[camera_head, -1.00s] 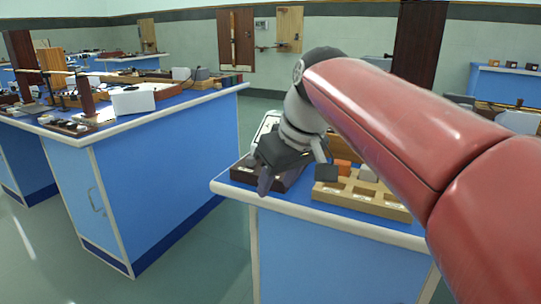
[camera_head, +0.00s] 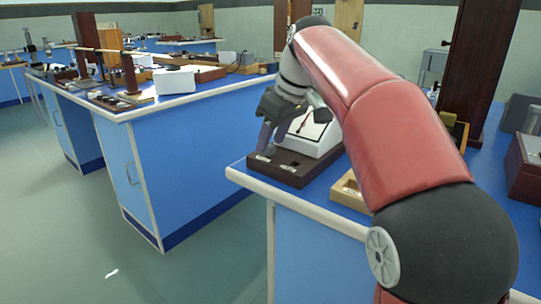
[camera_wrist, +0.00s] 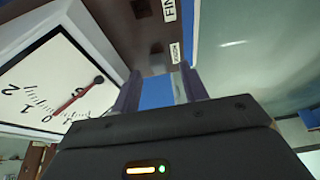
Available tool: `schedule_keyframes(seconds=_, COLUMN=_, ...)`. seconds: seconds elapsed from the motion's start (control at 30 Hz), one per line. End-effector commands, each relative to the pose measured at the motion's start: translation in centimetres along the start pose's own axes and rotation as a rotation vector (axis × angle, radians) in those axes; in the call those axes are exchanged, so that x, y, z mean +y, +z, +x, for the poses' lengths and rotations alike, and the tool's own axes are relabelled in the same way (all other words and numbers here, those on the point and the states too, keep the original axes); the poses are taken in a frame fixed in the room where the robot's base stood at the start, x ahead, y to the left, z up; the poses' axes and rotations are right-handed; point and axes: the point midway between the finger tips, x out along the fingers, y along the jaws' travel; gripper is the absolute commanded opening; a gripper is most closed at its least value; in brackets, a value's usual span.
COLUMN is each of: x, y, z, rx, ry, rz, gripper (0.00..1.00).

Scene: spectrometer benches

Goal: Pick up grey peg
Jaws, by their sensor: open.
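My gripper (camera_head: 267,145) is open, pointing down over the front left of a dark brown wooden block (camera_head: 290,178) with dark openings and white labels. The brown block (camera_wrist: 118,22) lies just past the fingertips there. A light wooden tray (camera_head: 346,190) is mostly hidden behind my arm.
A white dial instrument (camera_head: 318,132) stands right behind the brown block, and beside my left finger in the wrist view (camera_wrist: 50,75). A dark reddish box (camera_head: 526,170) is at the right. Another blue bench (camera_head: 190,150) stands left across an aisle.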

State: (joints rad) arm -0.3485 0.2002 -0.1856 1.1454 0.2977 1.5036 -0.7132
Motion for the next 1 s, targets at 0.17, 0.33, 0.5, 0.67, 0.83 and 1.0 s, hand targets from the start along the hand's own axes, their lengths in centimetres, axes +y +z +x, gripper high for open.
schedule_keyframes(seconds=0.17, x=-0.01, y=0.04, z=1.59, rx=0.000, ry=0.001, rz=0.000, gripper=0.44)
schedule_keyframes(seconds=0.33, x=0.02, y=0.03, z=1.60, rx=0.000, ry=0.001, rz=0.001, gripper=0.44)
schedule_keyframes(seconds=0.5, x=0.02, y=0.03, z=1.58, rx=0.000, ry=0.001, rz=0.001, gripper=0.28)
schedule_keyframes(seconds=0.67, x=0.02, y=0.03, z=1.57, rx=0.000, ry=0.001, rz=0.001, gripper=0.07)
schedule_keyframes(seconds=0.83, x=0.02, y=0.03, z=1.56, rx=0.000, ry=0.001, rz=0.001, gripper=0.00)
schedule_keyframes(seconds=1.0, x=0.02, y=-0.03, z=1.42, rx=0.001, ry=0.001, rz=0.001, gripper=0.00)
